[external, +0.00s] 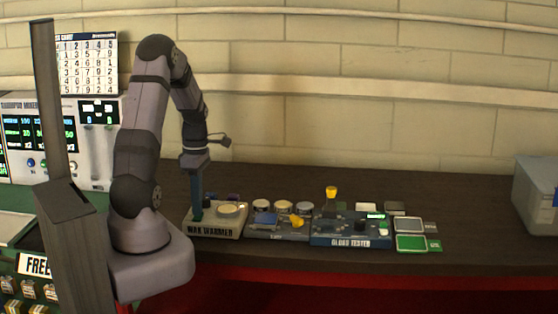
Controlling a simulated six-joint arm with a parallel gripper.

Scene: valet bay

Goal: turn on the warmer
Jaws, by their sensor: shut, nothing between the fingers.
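The wax warmer (215,232) is a pale box with its name on the front face, standing on the dark bench. A round cream-coloured disc (228,210) sits on its top. My gripper (197,216) points straight down over the left part of the warmer, left of the disc. Its blue fingers are shut with nothing between them. The fingertips are at or just above the warmer's top; I cannot tell whether they touch it. Any switch there is hidden or too small to make out.
Right of the warmer is a tray (262,236) with several round jars behind it. Further right are a blue gloss tester (350,241), an upright yellow-topped piece (331,192) and green cards (411,243). A grey bin (535,190) stands far right. The bench between is clear.

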